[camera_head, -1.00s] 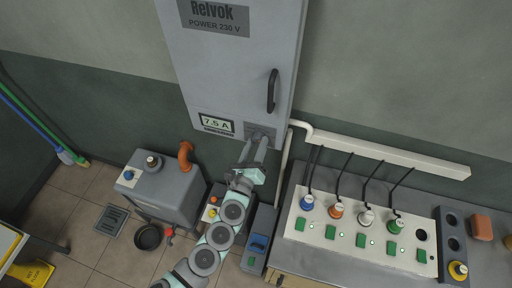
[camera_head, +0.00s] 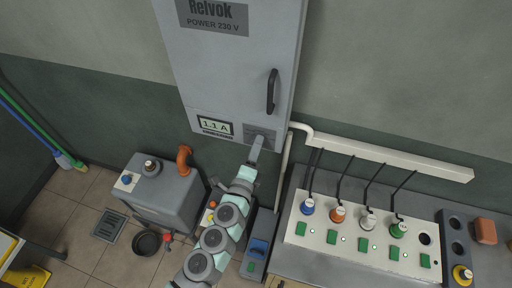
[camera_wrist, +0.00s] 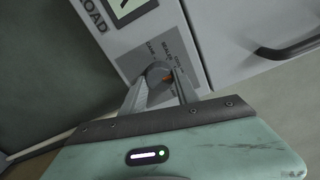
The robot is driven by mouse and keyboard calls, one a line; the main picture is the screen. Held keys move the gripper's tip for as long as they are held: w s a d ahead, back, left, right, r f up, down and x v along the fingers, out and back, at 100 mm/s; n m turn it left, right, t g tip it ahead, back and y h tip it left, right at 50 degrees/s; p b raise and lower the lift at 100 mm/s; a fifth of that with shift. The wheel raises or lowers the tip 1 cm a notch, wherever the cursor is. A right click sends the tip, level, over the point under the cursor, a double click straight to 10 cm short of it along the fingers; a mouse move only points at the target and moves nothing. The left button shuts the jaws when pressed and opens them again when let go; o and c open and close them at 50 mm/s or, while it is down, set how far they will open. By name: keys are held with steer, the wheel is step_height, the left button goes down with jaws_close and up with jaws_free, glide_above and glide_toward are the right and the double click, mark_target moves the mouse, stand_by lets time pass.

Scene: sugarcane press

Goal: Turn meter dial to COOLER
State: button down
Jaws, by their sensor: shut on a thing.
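The meter dial (camera_wrist: 157,69) is a grey knob with a small orange mark, on a label plate (camera_wrist: 170,45) with small words around it, mostly too small or hidden to read surely. COOLER cannot be made out. My gripper (camera_wrist: 162,84) is shut on the dial, one finger on each side, and hides part of it. In the head view my gripper (camera_head: 257,141) reaches up to the plate (camera_head: 262,131) at the bottom right of the grey cabinet (camera_head: 225,75). The meter display (camera_head: 215,126) reads 1.1 A.
A black door handle (camera_head: 272,91) sticks out above the plate. A pipe (camera_head: 283,165) runs down right of it. A panel (camera_head: 330,235) with several coloured plugs stands at right. A grey tank (camera_head: 160,190) with an orange elbow pipe (camera_head: 184,160) stands at left.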

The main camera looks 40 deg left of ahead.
steer(key=shift+n, duration=0.4)
steer(key=c, duration=0.9)
jaws_free()
steer(key=v, duration=1)
steer(key=shift+s+d+f+b, duration=0.1)
steer(key=shift+s+d+b, duration=0.05)
steer(key=shift+s+b, duration=0.25)
